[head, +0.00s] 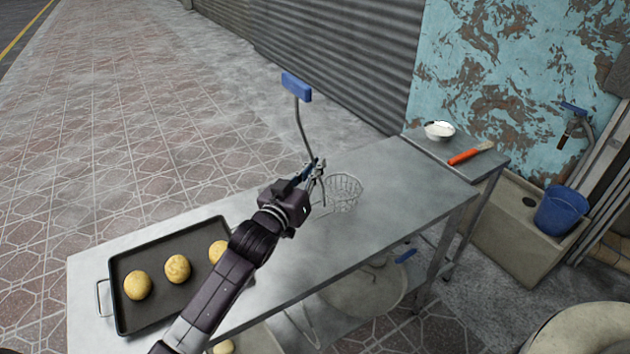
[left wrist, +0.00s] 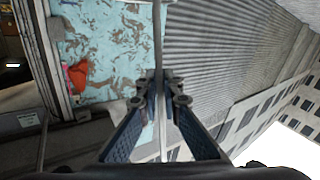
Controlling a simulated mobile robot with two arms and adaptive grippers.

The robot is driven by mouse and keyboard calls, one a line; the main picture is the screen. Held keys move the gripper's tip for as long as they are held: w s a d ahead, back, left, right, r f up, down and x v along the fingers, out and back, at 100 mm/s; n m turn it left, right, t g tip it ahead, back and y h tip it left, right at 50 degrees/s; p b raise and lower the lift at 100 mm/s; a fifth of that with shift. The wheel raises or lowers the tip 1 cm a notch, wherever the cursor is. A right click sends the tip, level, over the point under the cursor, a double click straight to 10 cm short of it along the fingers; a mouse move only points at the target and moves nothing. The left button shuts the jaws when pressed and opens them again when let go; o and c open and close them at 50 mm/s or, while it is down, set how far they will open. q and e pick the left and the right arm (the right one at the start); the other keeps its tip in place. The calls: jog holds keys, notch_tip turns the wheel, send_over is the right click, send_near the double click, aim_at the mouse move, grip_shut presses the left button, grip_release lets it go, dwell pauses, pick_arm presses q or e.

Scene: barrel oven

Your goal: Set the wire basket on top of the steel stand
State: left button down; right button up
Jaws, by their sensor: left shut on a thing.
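The wire basket (head: 345,192) is a small mesh bowl with a long upright handle ending in a blue grip (head: 297,87). My left gripper (head: 317,172) is shut on the thin metal handle, low down near the basket. The handle also shows between the fingers in the left wrist view (left wrist: 158,45). The basket is over the middle of the long steel table (head: 400,170); I cannot tell whether it touches the top. A smaller steel stand (head: 482,172) adjoins the table's far right end. My right gripper is not in view.
A white bowl (head: 438,131) and an orange-handled brush (head: 466,156) take up part of the stand's top. A dark tray (head: 150,318) with several dough balls lies at the table's near left. A blue bucket (head: 562,210) sits right of the stand.

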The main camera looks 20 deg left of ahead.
pick_arm(q)
jog(key=shift+f, duration=2.05)
jog(key=shift+f, duration=0.15)
jog(key=c, duration=2.1)
grip_release()
jog(key=s, duration=0.4)
jog(key=s+a+b, duration=0.1)
jog(key=s, duration=0.7)
jog(key=shift+a, duration=0.15)
